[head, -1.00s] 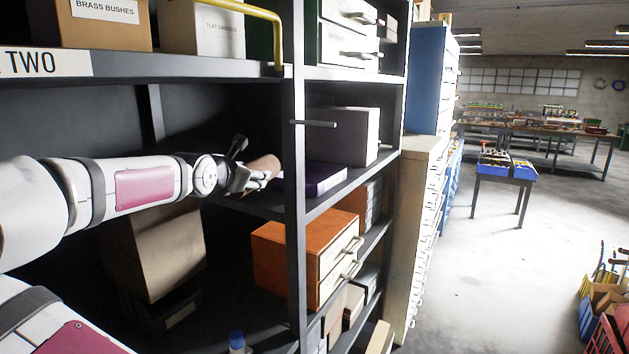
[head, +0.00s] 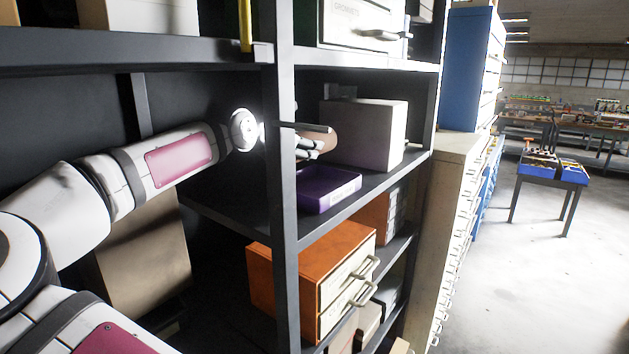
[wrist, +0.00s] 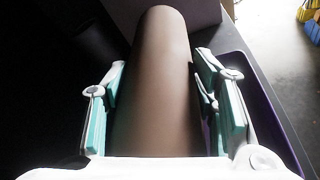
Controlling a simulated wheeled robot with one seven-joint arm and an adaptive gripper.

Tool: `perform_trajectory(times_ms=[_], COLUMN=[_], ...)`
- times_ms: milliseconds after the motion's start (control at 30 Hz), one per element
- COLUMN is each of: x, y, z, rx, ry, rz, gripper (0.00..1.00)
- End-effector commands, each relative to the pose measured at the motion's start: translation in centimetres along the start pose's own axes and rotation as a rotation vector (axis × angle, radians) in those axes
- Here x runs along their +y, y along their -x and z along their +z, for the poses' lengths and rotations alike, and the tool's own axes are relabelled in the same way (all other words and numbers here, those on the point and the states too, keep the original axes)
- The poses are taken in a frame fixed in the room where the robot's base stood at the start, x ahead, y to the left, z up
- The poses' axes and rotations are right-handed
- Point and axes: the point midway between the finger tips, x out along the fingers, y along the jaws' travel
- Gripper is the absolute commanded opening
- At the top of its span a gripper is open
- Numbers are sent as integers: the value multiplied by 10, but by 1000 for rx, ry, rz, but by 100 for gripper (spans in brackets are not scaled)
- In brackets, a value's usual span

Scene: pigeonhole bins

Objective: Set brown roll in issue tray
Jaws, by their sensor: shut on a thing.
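My gripper (head: 306,148) is shut on the brown roll (head: 322,139) and holds it in the shelf bay just right of the dark upright. In the wrist view the roll (wrist: 155,85) lies lengthwise between the two fingers (wrist: 158,90), its far end pointing away. A purple tray (head: 328,199) with a white label sits on the shelf below the roll. The label is too small to read; it is the only tray on this shelf. The tray's rim (wrist: 262,100) shows right of the gripper in the wrist view. The upright hides part of my wrist.
A grey box (head: 365,130) stands on the same shelf, right behind the roll. A thin dark rod (head: 300,126) juts across at the upright (head: 284,200). An orange drawer unit (head: 300,270) is on the shelf below.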

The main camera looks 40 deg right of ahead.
Motion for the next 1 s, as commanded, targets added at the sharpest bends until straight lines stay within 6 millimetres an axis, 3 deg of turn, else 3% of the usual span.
perform_trajectory(times_ms=[200, 600, 967, 1000], x=[-15, -32, -33, -33], y=[-9, -21, -22, -22], z=[-30, -68, -72, -73], rx=[1, 0, 0, 1], ry=[2, 2, 1, 1], rz=[0, 0, 1, 0], gripper=[16, 16, 16, 54])
